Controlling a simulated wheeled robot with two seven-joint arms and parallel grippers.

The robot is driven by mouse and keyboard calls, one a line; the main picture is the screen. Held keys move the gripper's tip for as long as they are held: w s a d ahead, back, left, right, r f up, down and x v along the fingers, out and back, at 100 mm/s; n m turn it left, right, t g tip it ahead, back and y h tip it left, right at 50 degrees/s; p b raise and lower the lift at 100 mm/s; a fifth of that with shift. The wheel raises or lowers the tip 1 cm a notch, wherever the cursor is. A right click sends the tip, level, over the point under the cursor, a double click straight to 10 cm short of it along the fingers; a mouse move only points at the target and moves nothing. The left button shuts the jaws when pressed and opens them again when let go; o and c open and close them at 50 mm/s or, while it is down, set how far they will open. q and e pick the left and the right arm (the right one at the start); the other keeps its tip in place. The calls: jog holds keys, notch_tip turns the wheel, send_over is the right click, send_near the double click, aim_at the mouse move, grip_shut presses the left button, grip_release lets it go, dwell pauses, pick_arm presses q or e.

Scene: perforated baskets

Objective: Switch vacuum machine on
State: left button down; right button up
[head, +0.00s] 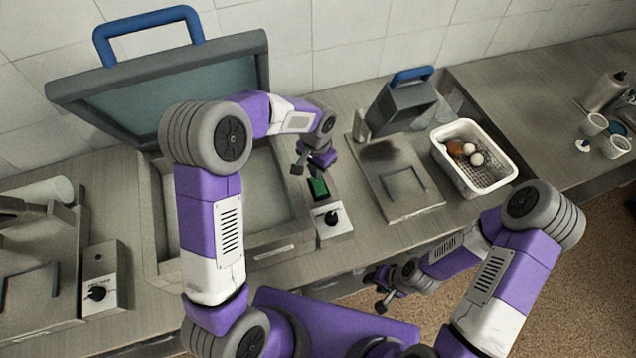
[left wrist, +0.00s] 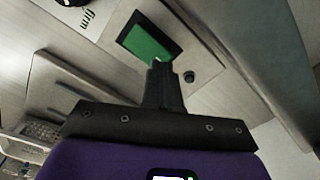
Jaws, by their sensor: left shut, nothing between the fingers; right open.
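The vacuum machine (head: 160,225) stands on the counter with its blue-handled lid (head: 170,80) raised. Its control panel has a green switch (head: 318,187) and a black knob (head: 331,217) on a light plate. My left gripper (head: 301,166) is shut and empty just behind the green switch in the head view. In the left wrist view, the shut fingertips (left wrist: 160,66) overlap the near edge of the green switch (left wrist: 147,40); I cannot tell if they touch it. A small dark button (left wrist: 189,76) is beside the fingers. My right gripper (head: 382,291) is open and empty in front of the counter.
A smaller machine (head: 405,105) with a blue handle stands right of the vacuum machine. A white perforated basket (head: 495,185) holds several egg-like items. Another device with a black knob (head: 96,293) is at left. Cups (head: 595,124) stand at the far right. My left arm reaches over the vacuum machine.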

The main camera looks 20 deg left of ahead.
pick_arm(q)
jog(key=shift+f+b, duration=0.85)
jog(key=shift+f, duration=0.3)
dwell(0.9)
jog(key=shift+r, duration=0.15)
jog(key=shift+r+p, duration=2.5)
jog(key=shift+r, duration=0.9)
